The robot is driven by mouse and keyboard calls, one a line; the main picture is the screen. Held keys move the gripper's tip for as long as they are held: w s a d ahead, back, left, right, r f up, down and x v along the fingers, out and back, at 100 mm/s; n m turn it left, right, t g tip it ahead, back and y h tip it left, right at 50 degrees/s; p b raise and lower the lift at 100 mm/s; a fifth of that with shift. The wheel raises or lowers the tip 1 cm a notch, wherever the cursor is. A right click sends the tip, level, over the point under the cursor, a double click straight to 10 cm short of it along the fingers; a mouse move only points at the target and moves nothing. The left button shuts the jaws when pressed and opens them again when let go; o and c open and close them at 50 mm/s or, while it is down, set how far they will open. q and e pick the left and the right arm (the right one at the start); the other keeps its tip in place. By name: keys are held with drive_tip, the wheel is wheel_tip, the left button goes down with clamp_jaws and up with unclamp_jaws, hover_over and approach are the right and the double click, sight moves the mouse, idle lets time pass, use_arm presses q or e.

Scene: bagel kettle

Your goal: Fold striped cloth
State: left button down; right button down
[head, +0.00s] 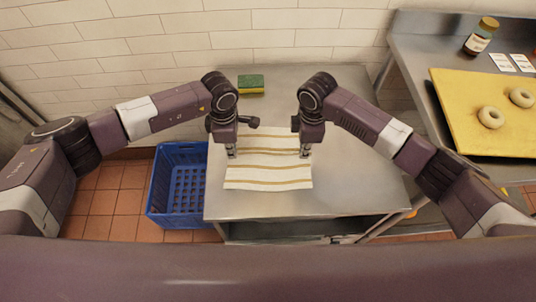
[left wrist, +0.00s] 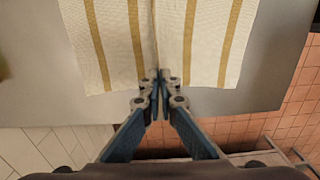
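The striped cloth (head: 268,178), off-white with tan stripes, lies spread on the steel table (head: 352,190). A crease runs across its middle between my two grippers. My left gripper (head: 232,153) is at the cloth's left edge. In the left wrist view, the fingers of my left gripper (left wrist: 159,74) are shut together on the edge of the cloth (left wrist: 202,40), where the crease meets them. My right gripper (head: 305,152) is at the cloth's right edge, level with the left one; its fingers look close together on the cloth, though small in view.
A green and yellow sponge (head: 250,84) lies at the table's back. A blue crate (head: 178,188) stands on the floor to the left. On the right counter are a yellow board (head: 465,125) with bagels (head: 491,117) and a jar (head: 481,36). The table's front right is bare.

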use_arm(q)
drive_tip(key=shift+r, duration=0.1)
